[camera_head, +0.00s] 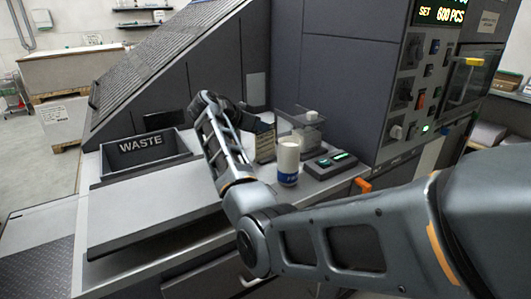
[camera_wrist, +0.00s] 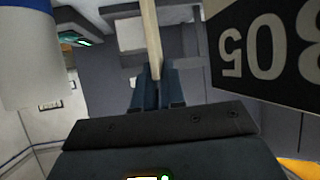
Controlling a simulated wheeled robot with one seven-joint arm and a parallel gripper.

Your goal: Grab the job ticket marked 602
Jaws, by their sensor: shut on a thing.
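My gripper (camera_wrist: 157,78) is shut on a thin cream strip (camera_wrist: 151,30), seen nearly edge-on in the wrist view, so no number on it can be read. To its right is a dark panel (camera_wrist: 240,75) with large white digits, upside down and cut off by the frame; I cannot read the full number surely. In the head view my gripper (camera_head: 243,118) is at a small dark and tan card (camera_head: 265,142) on the bench. I cannot tell whether that card is the strip in the jaws.
A white cup with a blue band (camera_head: 288,158) stands close by, also in the wrist view (camera_wrist: 30,55). A dark device with green displays (camera_head: 332,162) and a clear-topped unit (camera_head: 303,125) are near. The WASTE bin (camera_head: 140,160) is left; the front bench top (camera_head: 150,215) is clear.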

